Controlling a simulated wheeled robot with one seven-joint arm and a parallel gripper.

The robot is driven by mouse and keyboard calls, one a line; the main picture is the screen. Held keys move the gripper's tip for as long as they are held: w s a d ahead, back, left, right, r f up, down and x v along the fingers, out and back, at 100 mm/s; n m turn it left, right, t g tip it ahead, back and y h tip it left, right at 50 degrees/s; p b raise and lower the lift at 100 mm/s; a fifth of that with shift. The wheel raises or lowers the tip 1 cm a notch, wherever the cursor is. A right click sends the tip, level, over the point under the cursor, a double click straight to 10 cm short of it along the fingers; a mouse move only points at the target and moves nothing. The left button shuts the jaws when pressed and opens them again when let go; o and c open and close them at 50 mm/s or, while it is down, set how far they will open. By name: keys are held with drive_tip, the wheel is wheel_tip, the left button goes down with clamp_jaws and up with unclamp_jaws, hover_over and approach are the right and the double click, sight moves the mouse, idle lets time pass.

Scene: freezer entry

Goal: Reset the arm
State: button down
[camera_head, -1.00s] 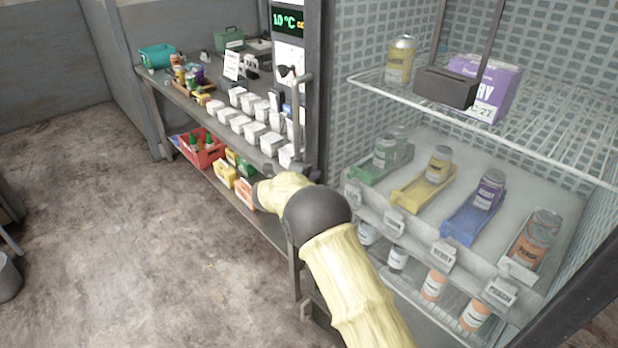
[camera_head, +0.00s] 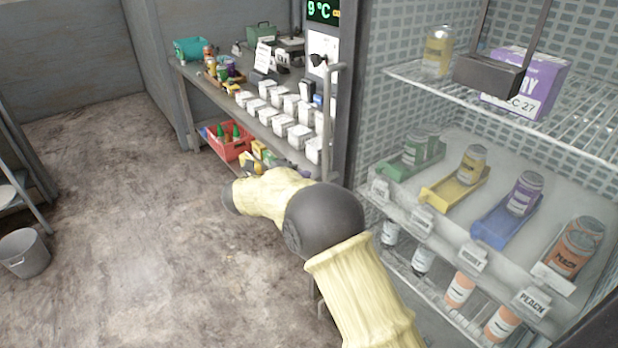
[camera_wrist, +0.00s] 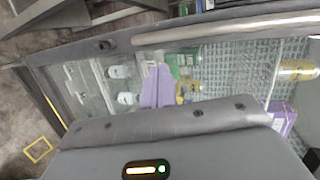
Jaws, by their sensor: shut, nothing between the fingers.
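In the wrist view, the grey body of my gripper (camera_wrist: 165,125) fills the lower part, with a small lit indicator. It is shut with nothing held. The freezer interior shows tilted beyond it.
The freezer shelf (camera_head: 520,110) holds a yellow jar (camera_head: 437,52) and a purple box (camera_head: 528,82). Coloured trays with jars stand below. A workbench (camera_head: 190,75) with white boxes stands behind the arm. A grey bucket (camera_head: 25,255) is at left; the floor between is clear.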

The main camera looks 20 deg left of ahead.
drive_tip(key=shift+w+d, duration=0.1)
drive_tip(key=shift+w, duration=0.15)
drive_tip(key=w+d+r+n+y, duration=0.2)
drive_tip(key=d+r+n+y, duration=0.1)
drive_tip(key=d+n, duration=0.4)
drive_tip(key=w+d+r+n+y, duration=0.2)
drive_tip(key=d+r+n+y, duration=0.15)
drive_tip(key=d, duration=0.45)
drive_tip(key=s+d+f+n+g, duration=0.3)
drive_tip(key=s+d+n, duration=0.1)
drive_tip(key=s+d, duration=0.4)
drive_tip(key=s+d+f+n+g+h+p, duration=0.1)
drive_tip(key=s+d+f+n+g, duration=0.2)
drive_tip(key=s+d, duration=0.6)
drive_tip(key=s+d+f+n+g, duration=0.3)
drive_tip(key=s+d, duration=0.5)
drive_tip(key=s, duration=0.5)
drive_tip(key=shift+s+d+f+n+g, duration=0.15)
drive_tip(key=shift+d+f+n+g, duration=0.15)
drive_tip(key=shift+n+g, duration=0.6)
